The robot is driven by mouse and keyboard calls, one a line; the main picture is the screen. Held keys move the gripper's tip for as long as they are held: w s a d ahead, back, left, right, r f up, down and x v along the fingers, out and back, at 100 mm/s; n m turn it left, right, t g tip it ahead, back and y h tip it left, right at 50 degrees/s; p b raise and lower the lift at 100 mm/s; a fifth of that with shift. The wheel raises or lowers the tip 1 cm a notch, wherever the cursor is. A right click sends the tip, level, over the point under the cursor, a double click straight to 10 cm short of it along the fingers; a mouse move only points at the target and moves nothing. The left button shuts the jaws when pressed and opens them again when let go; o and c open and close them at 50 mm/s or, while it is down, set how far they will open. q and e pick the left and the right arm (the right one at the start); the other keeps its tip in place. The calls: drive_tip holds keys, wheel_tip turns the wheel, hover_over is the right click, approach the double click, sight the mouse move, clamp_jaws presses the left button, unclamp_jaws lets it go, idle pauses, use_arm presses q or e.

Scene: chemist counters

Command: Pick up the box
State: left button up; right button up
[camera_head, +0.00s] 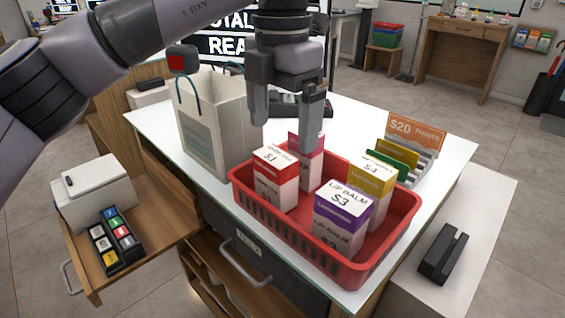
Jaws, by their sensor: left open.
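A red basket (273,220) stands on the white counter and holds several small boxes. They are a red and white box (275,182) at its left, a pink box (310,168) behind it, a yellow box (369,184) at the right and a purple lip balm box (341,215) at the front. I cannot tell which one is the task's box. My left gripper (283,130) points down above the back of the basket, its fingers apart and empty. One finger is close to the pink box's top; I cannot tell whether they touch. My right gripper is not in view.
A white paper bag (207,140) stands left of the basket. A card rack (415,155) with a points sign (414,133) stands at the right. An open drawer (165,221) holds a printer (93,190). A black card reader (442,253) lies front right.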

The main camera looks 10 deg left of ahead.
sight(275, 155)
use_arm(q)
drive_tip(key=shift+f, duration=0.2)
drive_tip(key=f, duration=0.4)
drive_tip(key=a+f, duration=0.1)
drive_tip(key=f, duration=0.1)
drive_tip(key=shift+s, duration=0.35)
drive_tip(key=shift+d+f, duration=0.1)
drive_tip(key=shift+f, duration=0.2)
drive_tip(key=c, duration=1.1)
